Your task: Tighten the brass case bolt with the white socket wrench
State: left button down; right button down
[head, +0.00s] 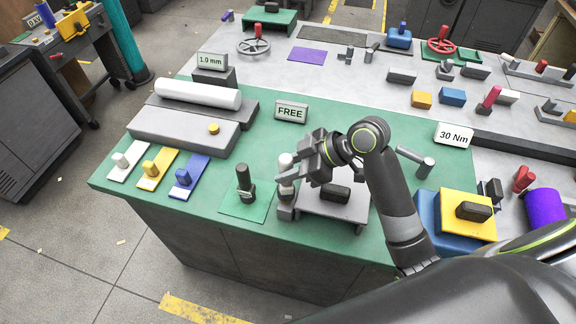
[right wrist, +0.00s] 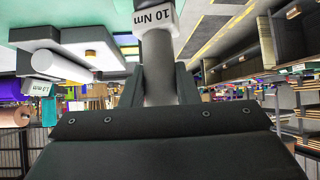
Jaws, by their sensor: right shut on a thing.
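My right gripper (head: 287,178) is shut on an upright white cylinder, which looks like the white socket wrench (head: 286,160). In the right wrist view the white wrench (right wrist: 158,65) stands between the fingers and bears a "10 Nm" label. The brass case bolt (head: 213,128) is a small round head on top of the flat grey case (head: 175,132), left of and behind the gripper. My left gripper is not in view.
White, yellow and blue plates with pegs (head: 152,168) lie at the front left. A dark upright tool stands on a green square (head: 232,207). A "FREE" sign (head: 291,111) stands behind the gripper. A white roll (head: 198,94) lies behind the case. A blue-and-yellow block (head: 452,205) stands right.

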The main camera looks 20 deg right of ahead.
jog(key=shift+s+f+b, duration=0.1)
jog(key=shift+f+b, duration=0.25)
jog(key=shift+f, duration=0.5)
dwell(4.8)
jog(key=shift+r, duration=0.2)
dwell(2.1)
